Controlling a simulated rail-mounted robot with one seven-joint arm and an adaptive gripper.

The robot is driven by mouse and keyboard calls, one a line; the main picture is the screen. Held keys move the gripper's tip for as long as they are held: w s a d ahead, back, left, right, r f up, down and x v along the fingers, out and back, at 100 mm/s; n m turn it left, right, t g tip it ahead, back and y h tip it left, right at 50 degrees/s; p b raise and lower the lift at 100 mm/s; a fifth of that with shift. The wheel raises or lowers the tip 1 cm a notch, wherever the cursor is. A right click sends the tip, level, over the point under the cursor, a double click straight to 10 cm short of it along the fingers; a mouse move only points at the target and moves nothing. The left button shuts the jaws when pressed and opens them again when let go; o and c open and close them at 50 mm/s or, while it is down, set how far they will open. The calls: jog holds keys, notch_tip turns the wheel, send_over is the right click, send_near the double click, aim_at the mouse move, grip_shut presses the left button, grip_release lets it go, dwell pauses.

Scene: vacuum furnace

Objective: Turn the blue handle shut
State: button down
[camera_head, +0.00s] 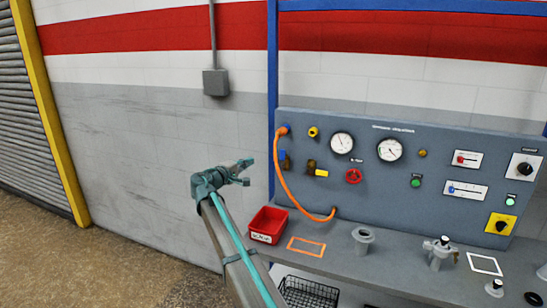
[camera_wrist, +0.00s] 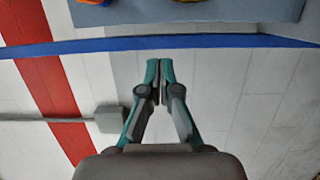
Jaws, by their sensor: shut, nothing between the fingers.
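A small blue handle (camera_head: 284,160) is on the left edge of the grey panel, below the top end of the orange hose. It is small in the head view, and I cannot tell its exact angle. My gripper (camera_head: 246,172) is in front of the wall, left of the blue handle in the picture and apart from it. In the wrist view my gripper (camera_wrist: 160,82) has its fingertips together with nothing between them. The blue handle cannot be made out clearly there.
The grey panel (camera_head: 450,150) carries gauges, a red knob (camera_head: 353,176) and a yellow-handled valve (camera_head: 320,173). The orange hose (camera_head: 285,185) hangs in front. A blue post (camera_head: 272,60) stands left of the panel. A red bin (camera_head: 268,222) sits on the bench. Left of the post is open.

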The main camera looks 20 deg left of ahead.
aim_at(283, 159)
jog(key=shift+w, duration=0.1)
jog(key=w+d+p, duration=0.4)
jog(key=w+d, duration=0.2)
jog(key=w, duration=0.3)
jog(key=shift+w+d+p, duration=0.2)
jog(key=shift+w+p, duration=0.1)
jog(key=shift+p, duration=0.05)
